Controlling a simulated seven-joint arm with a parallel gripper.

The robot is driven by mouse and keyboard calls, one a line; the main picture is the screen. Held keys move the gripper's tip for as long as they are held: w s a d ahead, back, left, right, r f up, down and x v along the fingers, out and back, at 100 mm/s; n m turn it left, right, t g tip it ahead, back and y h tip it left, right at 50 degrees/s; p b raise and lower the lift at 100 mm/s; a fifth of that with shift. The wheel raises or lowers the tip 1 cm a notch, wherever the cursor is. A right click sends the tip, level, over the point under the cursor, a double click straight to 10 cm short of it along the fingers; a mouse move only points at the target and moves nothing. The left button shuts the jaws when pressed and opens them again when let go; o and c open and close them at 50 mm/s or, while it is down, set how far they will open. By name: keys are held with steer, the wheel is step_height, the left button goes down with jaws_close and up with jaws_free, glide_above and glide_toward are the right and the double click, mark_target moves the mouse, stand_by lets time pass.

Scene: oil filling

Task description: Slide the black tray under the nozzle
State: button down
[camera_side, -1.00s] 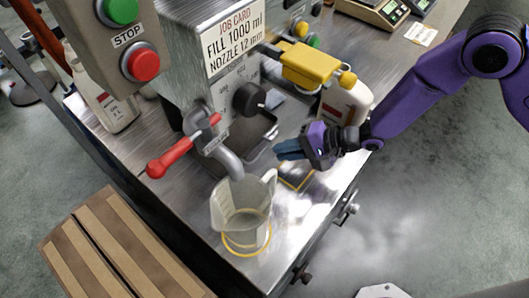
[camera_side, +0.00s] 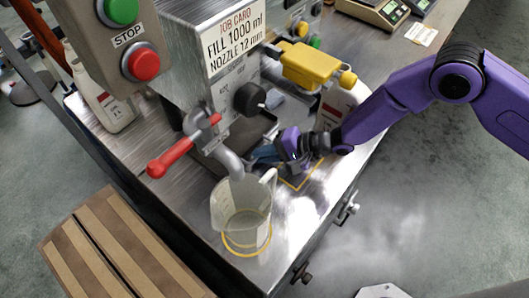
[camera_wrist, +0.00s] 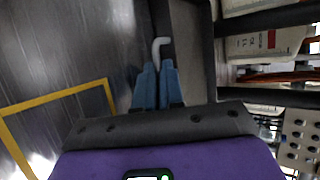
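The black tray (camera_side: 240,148) lies under the machine front, just right of the nozzle, and my gripper hides part of it in the side view. In the wrist view its dark rim (camera_wrist: 208,45) shows ahead. A pale bent rod, apparently its handle (camera_wrist: 160,43), stands just beyond my fingertips. I cannot tell whether they touch it. The grey nozzle (camera_side: 233,163) curves down over the bench. My gripper (camera_side: 254,157) is low beside the nozzle; in the wrist view its blue fingers (camera_wrist: 157,68) lie together, looking shut.
A clear measuring jug (camera_side: 240,208) stands within a yellow ring below the nozzle, close to my gripper. A red lever (camera_side: 170,160) sticks out left of the nozzle. A yellow outline (camera_side: 300,182) marks the bench below my gripper. A white bottle (camera_side: 338,105) stands behind my arm.

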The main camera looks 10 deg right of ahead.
mark_target(315, 194)
steer(key=shift+d, duration=0.1)
steer(key=shift+s+d, duration=5.15)
steer(key=shift+d, duration=0.25)
steer(key=c, duration=1.2)
jaws_free()
steer(key=shift+d+f, duration=0.1)
steer(key=shift+s, duration=0.1)
steer(key=shift+v, duration=8.65)
